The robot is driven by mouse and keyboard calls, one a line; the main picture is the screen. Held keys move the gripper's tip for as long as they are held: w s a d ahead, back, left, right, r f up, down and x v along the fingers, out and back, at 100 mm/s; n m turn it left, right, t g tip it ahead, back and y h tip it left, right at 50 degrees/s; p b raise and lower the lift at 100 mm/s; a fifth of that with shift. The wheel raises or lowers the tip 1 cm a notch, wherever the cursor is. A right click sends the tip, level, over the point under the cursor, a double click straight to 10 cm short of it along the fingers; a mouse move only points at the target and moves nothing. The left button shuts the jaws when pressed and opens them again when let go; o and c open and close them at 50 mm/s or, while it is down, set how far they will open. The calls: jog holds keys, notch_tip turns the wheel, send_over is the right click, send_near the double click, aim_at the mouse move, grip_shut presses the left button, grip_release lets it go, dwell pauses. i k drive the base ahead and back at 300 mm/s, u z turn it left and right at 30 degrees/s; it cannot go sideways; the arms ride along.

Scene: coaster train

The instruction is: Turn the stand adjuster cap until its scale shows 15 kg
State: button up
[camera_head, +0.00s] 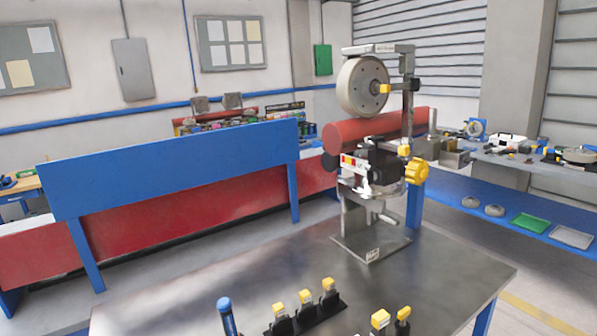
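A metal stand (370,238) is on the grey steel table, right of the middle. It carries a large pale wheel (352,88) at its top. A yellow lobed knob (417,172) on the stand's right side may be the adjuster cap; I cannot be sure. Smaller yellow parts also show on the stand. A strip with red, yellow and white marks (352,162) is on its left side. I cannot make out a kilogram scale or reading from here. My gripper is not in view, and nothing is seen touching the stand.
The steel table (280,265) is clear left of the stand. At its front edge are a blue-topped tool (227,315) and several yellow-topped tools, some in a black holder (328,304). A blue barrier (180,165) stands behind, and a blue shelf (470,190) with trays is at right.

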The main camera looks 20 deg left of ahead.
aim_at(416, 173)
jog(key=u, duration=0.25)
jog(key=i, duration=1)
jog(key=z, duration=0.1)
